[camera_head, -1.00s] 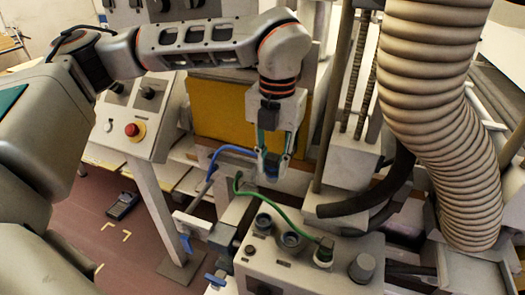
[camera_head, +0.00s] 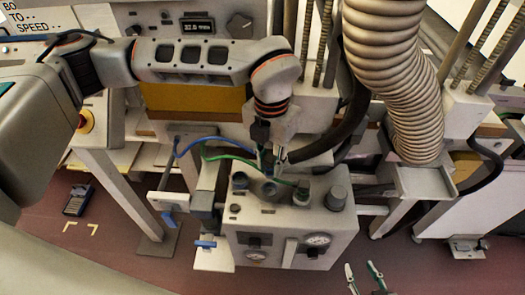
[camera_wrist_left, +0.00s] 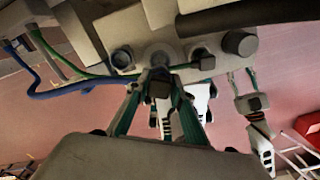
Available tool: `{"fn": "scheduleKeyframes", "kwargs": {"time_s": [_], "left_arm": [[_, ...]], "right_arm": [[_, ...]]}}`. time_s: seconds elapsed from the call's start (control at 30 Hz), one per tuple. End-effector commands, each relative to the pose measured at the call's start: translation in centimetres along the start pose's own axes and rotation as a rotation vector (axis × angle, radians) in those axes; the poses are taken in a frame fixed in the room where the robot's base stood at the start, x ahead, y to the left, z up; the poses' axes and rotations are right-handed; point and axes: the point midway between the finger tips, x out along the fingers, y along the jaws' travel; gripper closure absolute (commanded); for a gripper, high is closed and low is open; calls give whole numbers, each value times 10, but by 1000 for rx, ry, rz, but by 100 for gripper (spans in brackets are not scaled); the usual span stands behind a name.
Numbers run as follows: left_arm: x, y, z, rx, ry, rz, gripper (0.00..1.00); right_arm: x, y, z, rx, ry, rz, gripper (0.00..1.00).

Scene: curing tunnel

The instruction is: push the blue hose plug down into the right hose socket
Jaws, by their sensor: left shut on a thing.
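My left gripper (camera_head: 272,168) is shut on the blue hose plug (camera_head: 268,161) and points down. Its fingers hide much of the plug. The blue hose (camera_head: 190,148) runs off to the left. The plug is above or at the mouth of the right hose socket (camera_head: 269,190) on the grey box; I cannot tell whether it has entered. The left wrist view shows the plug (camera_wrist_left: 158,87) between the fingers, in line with that socket (camera_wrist_left: 158,55). The left hose socket (camera_head: 240,181) is empty beside it. My right gripper (camera_head: 364,279) is open at the bottom edge, away from the box.
A green plug (camera_head: 302,190) with a green hose stands right of the right socket, close to my left gripper. A dark knob (camera_head: 335,197) is further right. A thick ribbed duct (camera_head: 400,80) and a black hose (camera_head: 340,135) hang behind. Open floor lies in front.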

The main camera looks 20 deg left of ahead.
Motion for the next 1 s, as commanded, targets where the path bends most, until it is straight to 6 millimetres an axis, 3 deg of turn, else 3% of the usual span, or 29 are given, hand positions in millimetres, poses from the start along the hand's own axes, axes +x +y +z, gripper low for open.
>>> {"fn": "scheduleKeyframes", "kwargs": {"time_s": [0.37,1.0], "left_arm": [[10,-2,0,6,0,-1,100],[56,-1,0,6,0,-2,100]], "right_arm": [[3,1,2,-2,2,2,64],[14,-2,22,-1,-1,0,64]]}}
